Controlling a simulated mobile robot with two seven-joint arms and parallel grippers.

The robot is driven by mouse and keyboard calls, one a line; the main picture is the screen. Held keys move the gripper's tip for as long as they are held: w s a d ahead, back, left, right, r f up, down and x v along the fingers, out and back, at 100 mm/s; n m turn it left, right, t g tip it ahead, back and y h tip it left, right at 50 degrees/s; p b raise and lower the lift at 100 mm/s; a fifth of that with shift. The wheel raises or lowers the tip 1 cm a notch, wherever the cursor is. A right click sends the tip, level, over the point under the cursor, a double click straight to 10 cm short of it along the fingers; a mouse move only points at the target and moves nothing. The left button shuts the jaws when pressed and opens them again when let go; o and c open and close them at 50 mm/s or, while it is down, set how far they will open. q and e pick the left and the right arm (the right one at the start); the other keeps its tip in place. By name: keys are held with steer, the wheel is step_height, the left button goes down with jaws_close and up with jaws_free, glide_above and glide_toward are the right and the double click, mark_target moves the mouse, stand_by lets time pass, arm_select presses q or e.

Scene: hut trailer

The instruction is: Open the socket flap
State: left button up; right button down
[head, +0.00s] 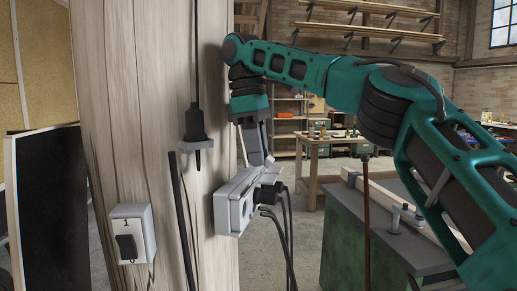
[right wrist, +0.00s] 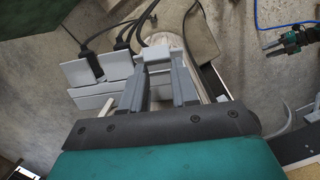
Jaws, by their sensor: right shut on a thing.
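A grey socket box (head: 222,209) is mounted on the side of the wooden post in the head view. Black plugs sit in it, with their cables hanging down. My right gripper (head: 262,160) is above the box and points down at its far end. In the right wrist view my right gripper (right wrist: 160,75) is shut on the light grey socket flap (right wrist: 157,56), which lies between its fingertips. To the left, other flaps (right wrist: 78,73) stand by the black plugs (right wrist: 87,63). A small teal and dark gripper at the upper right, apparently my left gripper (right wrist: 270,48), is far from the box.
The wooden post (head: 150,90) carries a hanging black plug (head: 195,130) and a switch (head: 127,248). A green workbench (head: 345,240) stands to the right of the box. A blue cable (right wrist: 285,25) runs across the floor.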

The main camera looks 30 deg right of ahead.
steer(key=shift+a+f, duration=0.2)
steer(key=shift+f, duration=0.15)
steer(key=c, duration=1.3)
jaws_free()
steer(key=o, duration=0.3)
steer(key=shift+w+a, duration=0.1)
steer(key=shift+w, duration=0.15)
steer(key=shift+o, duration=0.8)
steer(key=shift+r, duration=0.1)
steer(key=shift+s+r, duration=0.1)
steer(key=shift+d, duration=0.25)
